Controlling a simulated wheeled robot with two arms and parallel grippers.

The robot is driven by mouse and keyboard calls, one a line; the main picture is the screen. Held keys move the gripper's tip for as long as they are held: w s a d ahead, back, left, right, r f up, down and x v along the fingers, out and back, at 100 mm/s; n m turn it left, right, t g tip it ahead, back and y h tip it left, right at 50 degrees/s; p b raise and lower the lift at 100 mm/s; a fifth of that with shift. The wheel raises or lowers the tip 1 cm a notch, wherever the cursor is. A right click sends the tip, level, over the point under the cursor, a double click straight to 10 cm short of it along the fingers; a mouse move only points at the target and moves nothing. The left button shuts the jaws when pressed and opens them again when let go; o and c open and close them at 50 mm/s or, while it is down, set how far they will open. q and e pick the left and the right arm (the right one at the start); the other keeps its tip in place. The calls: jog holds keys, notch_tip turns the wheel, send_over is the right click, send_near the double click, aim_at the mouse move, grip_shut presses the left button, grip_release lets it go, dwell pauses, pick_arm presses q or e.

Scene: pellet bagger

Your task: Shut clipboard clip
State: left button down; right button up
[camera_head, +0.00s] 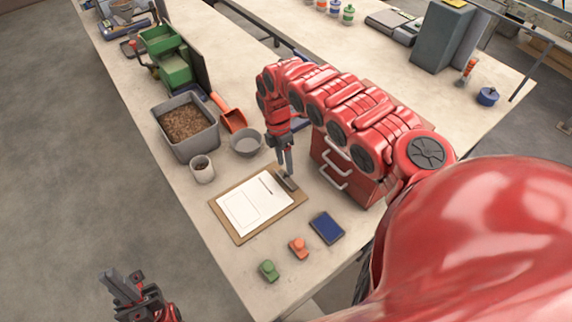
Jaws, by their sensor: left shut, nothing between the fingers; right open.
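The clipboard (289,206) is a brown board lying flat on the bench, with a white sheet on it. Its grey clip (289,184) is at the board's upper right end. My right gripper (286,172) is open and points down right at the clip. It partly hides the clip, so I cannot tell whether the clip is raised or whether the fingers touch it. My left gripper (110,281) is shut and empty, at the lower left, off the bench over the floor and away from the clipboard.
A red drawer unit (326,153) with pale handles stands just right of my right gripper. A grey bowl (245,143), a white cup (202,169) and a pellet bin (187,148) stand behind the clipboard. A blue pad (327,228), an orange item (299,248) and a green item (268,270) lie in front.

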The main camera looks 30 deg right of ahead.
aim_at(285, 176)
jog(key=shift+x, duration=1.55)
grip_shut()
